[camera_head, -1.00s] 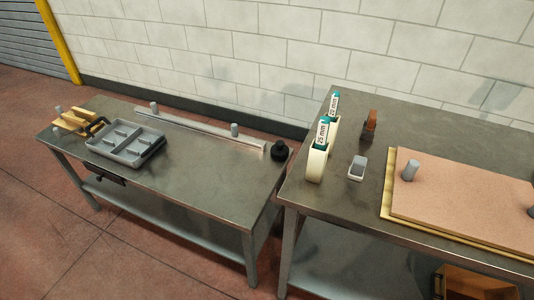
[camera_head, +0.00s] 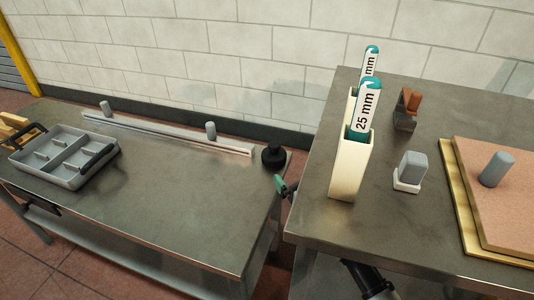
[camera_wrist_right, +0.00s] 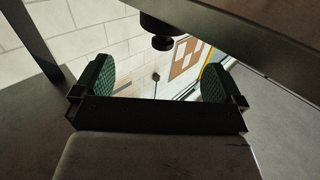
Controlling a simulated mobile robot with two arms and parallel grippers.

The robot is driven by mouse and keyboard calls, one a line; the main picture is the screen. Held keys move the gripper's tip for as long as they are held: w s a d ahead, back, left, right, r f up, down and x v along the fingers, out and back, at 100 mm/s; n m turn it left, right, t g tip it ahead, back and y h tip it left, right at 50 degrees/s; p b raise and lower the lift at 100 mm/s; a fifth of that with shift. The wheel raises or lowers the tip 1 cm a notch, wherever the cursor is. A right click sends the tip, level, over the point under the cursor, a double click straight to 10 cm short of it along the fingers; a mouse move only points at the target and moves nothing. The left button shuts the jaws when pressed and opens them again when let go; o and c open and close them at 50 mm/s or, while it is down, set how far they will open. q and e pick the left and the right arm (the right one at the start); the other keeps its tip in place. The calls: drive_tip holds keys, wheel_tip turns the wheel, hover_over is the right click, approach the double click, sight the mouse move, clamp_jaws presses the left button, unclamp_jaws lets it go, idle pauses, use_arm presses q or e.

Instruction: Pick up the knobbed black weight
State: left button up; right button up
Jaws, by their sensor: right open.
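The knobbed black weight (camera_head: 273,157) stands at the right end of the left metal table (camera_head: 190,215), close to the gap between the two tables. My right gripper (camera_head: 283,187) shows by a green fingertip at that gap, just in front of and below the weight in the picture; the right table hides most of it. In the right wrist view the gripper (camera_wrist_right: 157,80) is open, its two green pads apart with nothing between them. A dark knobbed shape, which looks like the weight (camera_wrist_right: 161,26), shows upside down beyond the pads at the top. My left gripper is not in view.
The right table (camera_head: 310,220) carries cream holders (camera_head: 348,168) with labelled tools, a grey block (camera_head: 412,165), a brown-orange item (camera_head: 407,107) and a board (camera_head: 510,225). On the left table are a grey tray (camera_head: 65,175) and a long rail (camera_head: 165,132). The left table's middle is clear.

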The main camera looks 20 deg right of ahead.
sight(276, 152)
drive_tip(key=w, duration=0.2)
drive_tip(key=w+a+b, duration=0.1)
drive_tip(key=w, duration=0.1)
drive_tip(key=shift+w, duration=0.65)
drive_tip(key=w, duration=0.1)
drive_tip(key=w+a+b, duration=0.1)
drive_tip(key=w, duration=0.2)
drive_tip(key=shift+a+r, duration=0.3)
drive_tip(key=shift+r, duration=0.1)
drive_tip(key=shift+w, duration=0.55)
drive_tip(key=c, duration=1.4)
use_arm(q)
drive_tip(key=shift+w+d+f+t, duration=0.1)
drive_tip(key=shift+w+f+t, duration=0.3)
use_arm(e)
drive_tip(key=shift+r, duration=0.25)
drive_tip(key=shift+c, duration=0.5)
